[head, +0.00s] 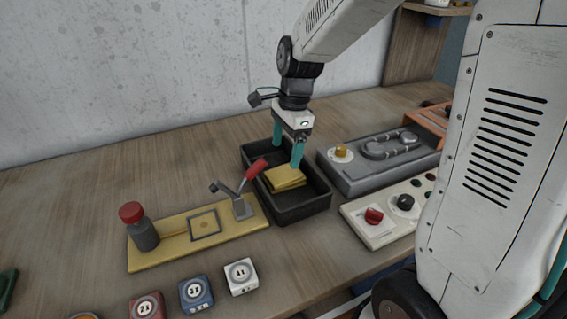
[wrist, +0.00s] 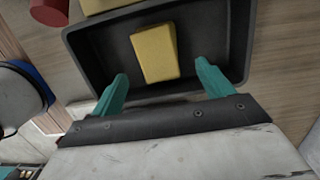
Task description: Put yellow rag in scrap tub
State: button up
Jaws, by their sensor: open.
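The yellow rag (head: 285,178) lies folded inside the black scrap tub (head: 305,211). In the wrist view the rag (wrist: 155,52) rests on the tub floor, clear of the walls, and the tub's rim (wrist: 86,62) runs around it. My gripper (head: 287,158) is over the tub with its teal fingers spread. In the wrist view the fingers of my gripper (wrist: 161,88) are apart, with nothing between their tips; the rag is just beyond them.
A grey device (head: 365,177) and a cream control box (head: 365,232) stand on the right. Several dial cubes (head: 196,292) sit in front.

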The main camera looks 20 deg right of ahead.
aim_at(289, 170)
jog(key=s+r+n, duration=0.8)
jog(key=s+r, duration=0.2)
jog(key=s, duration=0.1)
jog(key=s+d+n+t+h, duration=0.1)
jog(key=s+d+n, duration=0.1)
jog(key=s+n, duration=0.7)
jog(key=s, duration=0.4)
jog(key=shift+n+h, duration=0.3)
jog(key=shift+h, duration=0.1)
jog(key=shift+t, duration=0.3)
